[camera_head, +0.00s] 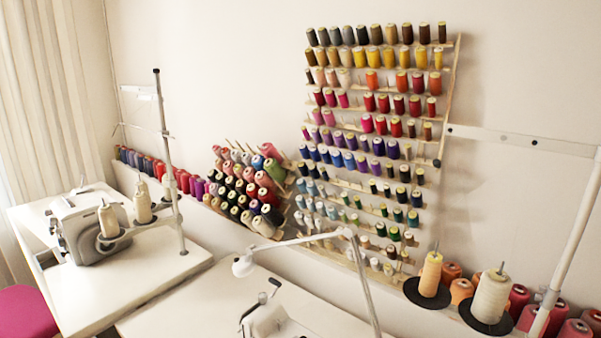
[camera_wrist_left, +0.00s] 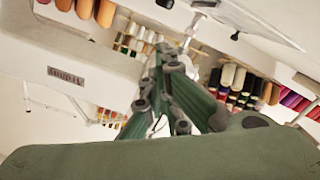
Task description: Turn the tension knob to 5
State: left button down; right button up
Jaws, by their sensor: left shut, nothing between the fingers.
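My left gripper (camera_wrist_left: 166,58) shows in the left wrist view as dark green fingers with grey joints, shut and empty. A white machine body (camera_wrist_left: 75,62) with a dark label plate lies beside it on the left of that view. I cannot tell whether the fingers touch it. In the head view, part of a white sewing machine (camera_head: 268,319) shows at the bottom edge, and another sewing machine (camera_head: 85,232) stands on the left table. I cannot make out the tension knob or its numbers in either view. My right gripper is in neither view.
A wall rack (camera_head: 449,95) holds many coloured thread spools. A slanted spool stand (camera_head: 283,162) is left of it. A thin lamp-like arm (camera_head: 243,266) and thread posts (camera_head: 166,130) rise from the tables. The left tabletop (camera_head: 150,265) has clear room.

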pick_arm(q)
jog(key=shift+w+a+r, duration=0.25)
jog(key=shift+w+r, duration=0.05)
jog(key=shift+f, duration=0.15)
dwell(0.3)
jog(key=shift+f, duration=0.35)
jog(key=shift+s+a, duration=0.1)
jog(key=shift+s, duration=0.05)
jog(key=p+v, duration=0.1)
jog(key=v, duration=0.3)
jog(key=shift+s+a+f+p, duration=0.15)
jog(key=shift+s+p, duration=0.2)
jog(key=shift+p, duration=0.05)
jog(key=shift+s+a, duration=0.35)
jog(key=shift+s, duration=0.15)
jog(key=shift+f, duration=0.1)
